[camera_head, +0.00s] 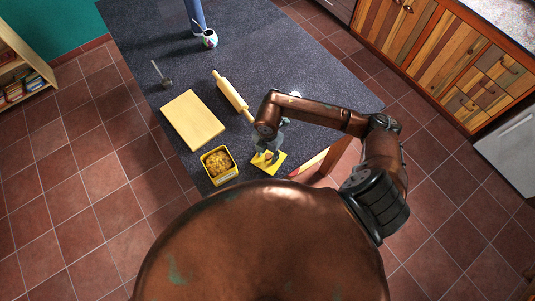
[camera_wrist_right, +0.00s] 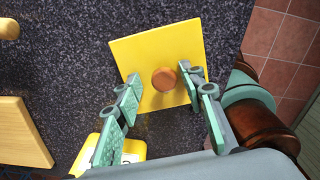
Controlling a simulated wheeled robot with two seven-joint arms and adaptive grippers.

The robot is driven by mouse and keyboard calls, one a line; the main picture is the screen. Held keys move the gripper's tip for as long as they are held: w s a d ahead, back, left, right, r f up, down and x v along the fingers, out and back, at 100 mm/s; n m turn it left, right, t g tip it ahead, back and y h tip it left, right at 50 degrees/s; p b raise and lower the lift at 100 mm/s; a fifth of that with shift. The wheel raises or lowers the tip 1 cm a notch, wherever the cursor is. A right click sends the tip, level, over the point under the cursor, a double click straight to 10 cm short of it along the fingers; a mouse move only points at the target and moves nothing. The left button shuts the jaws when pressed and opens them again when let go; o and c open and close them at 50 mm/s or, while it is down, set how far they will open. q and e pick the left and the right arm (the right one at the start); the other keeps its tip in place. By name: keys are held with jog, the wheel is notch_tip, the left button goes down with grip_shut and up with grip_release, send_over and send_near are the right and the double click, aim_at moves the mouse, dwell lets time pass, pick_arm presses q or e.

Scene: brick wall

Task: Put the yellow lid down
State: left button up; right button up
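The yellow lid (camera_head: 275,168) is a flat square with a round brown knob. It appears to lie on the dark speckled counter near its front edge; whether it is fully in contact is hard to tell. In the right wrist view, the lid (camera_wrist_right: 135,53) is just beyond my right gripper (camera_wrist_right: 162,76). The fingers are spread, one on each side of the brown knob (camera_wrist_right: 164,79), with gaps between them and the knob. In the head view, my right gripper (camera_head: 270,153) is over the lid and partly covers it. My left gripper is in neither view.
A yellow container (camera_head: 234,177) with yellow-brown contents stands left of the lid. A wooden board (camera_head: 192,119) and rolling pin (camera_head: 231,94) lie farther back on the counter (camera_head: 290,65). A small patterned pot (camera_head: 209,39) stands at the back. The counter's right side is clear.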

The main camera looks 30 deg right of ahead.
aim_at(268, 155)
notch_tip(268, 155, up, 12)
jog(key=b, duration=0.2)
jog(key=shift+r, duration=0.2)
jog(key=shift+f, duration=0.1)
dwell(0.5)
